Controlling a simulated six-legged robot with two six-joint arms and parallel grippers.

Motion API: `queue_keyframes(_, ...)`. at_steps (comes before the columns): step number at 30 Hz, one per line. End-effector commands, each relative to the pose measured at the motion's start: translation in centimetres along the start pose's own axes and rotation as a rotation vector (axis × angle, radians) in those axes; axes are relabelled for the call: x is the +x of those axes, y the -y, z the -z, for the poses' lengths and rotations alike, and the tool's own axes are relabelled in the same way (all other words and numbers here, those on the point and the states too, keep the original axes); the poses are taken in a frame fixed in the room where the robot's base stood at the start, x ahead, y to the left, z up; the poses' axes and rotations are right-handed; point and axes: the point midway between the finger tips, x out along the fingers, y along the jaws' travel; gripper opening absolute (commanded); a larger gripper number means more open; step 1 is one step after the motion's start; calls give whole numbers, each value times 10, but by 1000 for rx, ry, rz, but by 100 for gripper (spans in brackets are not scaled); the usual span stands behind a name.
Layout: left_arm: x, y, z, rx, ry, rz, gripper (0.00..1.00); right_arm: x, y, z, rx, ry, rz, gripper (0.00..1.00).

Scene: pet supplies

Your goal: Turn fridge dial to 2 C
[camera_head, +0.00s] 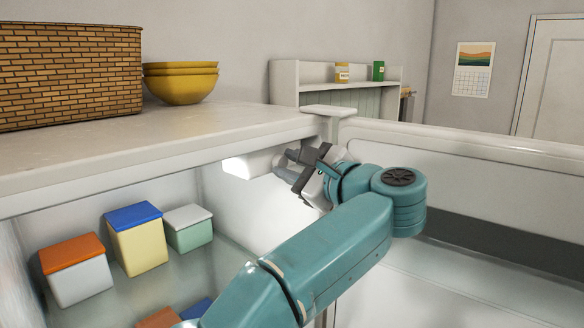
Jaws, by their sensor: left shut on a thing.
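The open fridge (150,170) has a white top and a lit interior. A white control housing (250,163) with a glowing lamp end is fixed under its top, at the upper right of the interior. My left gripper (287,167) is at the right end of this housing, with its jaws shut on the fridge dial there. The dial is mostly hidden by the fingers, and I cannot read its marks or setting. My teal left arm reaches up from the bottom of the view. My right gripper is not in view.
Lidded containers with orange (72,252), blue (134,216) and pale lids (188,215) stand on the glass shelf. The open fridge door (470,165) is at right. A woven basket (70,75) and yellow bowls (180,88) sit on top.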

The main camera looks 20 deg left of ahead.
Motion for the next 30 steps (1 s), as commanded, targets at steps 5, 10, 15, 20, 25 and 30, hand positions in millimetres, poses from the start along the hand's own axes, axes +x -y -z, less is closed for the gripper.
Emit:
queue_keyframes(5, 0, 1, -1, 130, -8, -14, 0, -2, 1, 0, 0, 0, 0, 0)
queue_keyframes(10, 0, 1, -1, 237, -16, -26, 0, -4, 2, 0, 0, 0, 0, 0)
queue_keyframes(15, 0, 1, -2, 313, -20, -33, 0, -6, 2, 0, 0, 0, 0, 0)
queue_keyframes(20, 0, 1, -2, 353, -23, -37, 0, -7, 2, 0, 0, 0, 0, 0)
queue_keyframes(25, 0, 1, -2, 368, -24, -39, 0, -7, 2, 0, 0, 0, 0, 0)
queue_keyframes(30, 0, 1, -2, 369, -24, -39, 0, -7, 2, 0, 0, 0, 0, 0)
